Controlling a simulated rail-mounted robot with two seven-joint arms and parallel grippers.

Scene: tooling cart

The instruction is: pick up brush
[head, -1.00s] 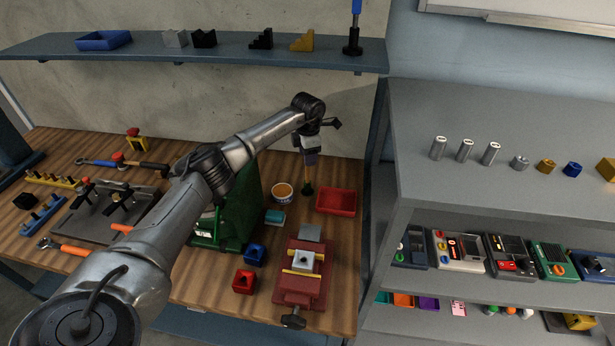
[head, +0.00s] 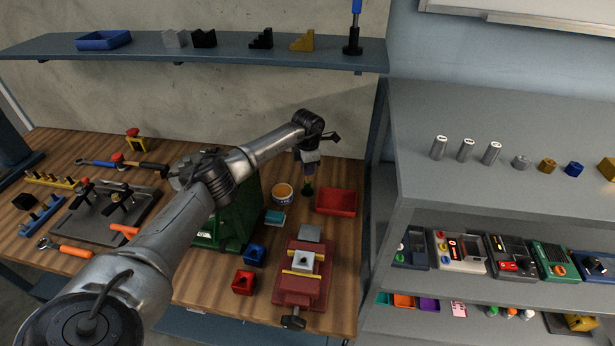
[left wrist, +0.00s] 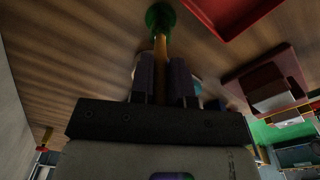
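The brush (head: 309,185) stands upright on the wooden bench, green end down, just left of the red tray. My left gripper (head: 308,172) points down over it, and its fingers hide the upper part of the handle. In the left wrist view the brush's tan handle (left wrist: 160,47) runs between the two dark fingers of my left gripper (left wrist: 163,72), which sit close on either side. The green end lies beyond them. I cannot tell whether the fingers touch the handle. My right gripper is in neither view.
The red tray (head: 336,202) is close right of the brush. A round tub (head: 282,193) and a teal block (head: 275,217) are close left. A red vise (head: 302,275) stands in front, and a green machine (head: 238,215) is further left. A shelf (head: 220,55) runs above.

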